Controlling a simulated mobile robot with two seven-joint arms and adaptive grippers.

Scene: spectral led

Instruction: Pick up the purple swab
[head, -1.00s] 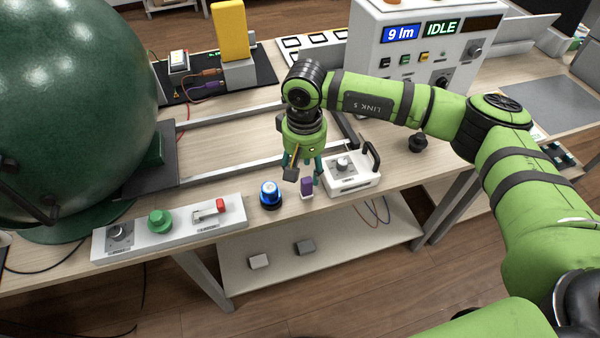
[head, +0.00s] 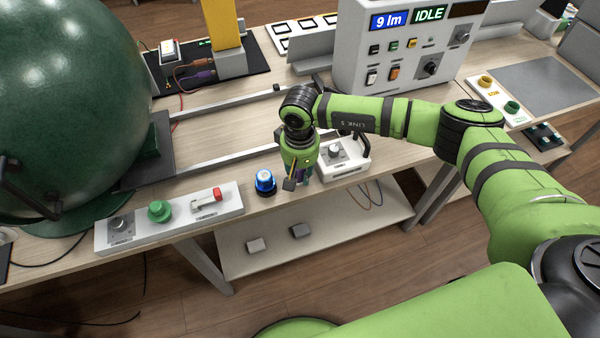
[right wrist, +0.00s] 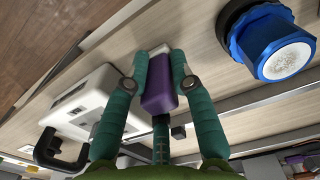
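The purple swab (right wrist: 159,88) is a small purple block with a white end, seen in the middle of the right wrist view. My left gripper is not in view.
A blue beacon (head: 265,182) stands close to the left of the gripper. A white box with a knob and black handle (head: 345,160) is just to its right. A control strip (head: 170,215) lies further left, beside a large green sphere (head: 70,90).

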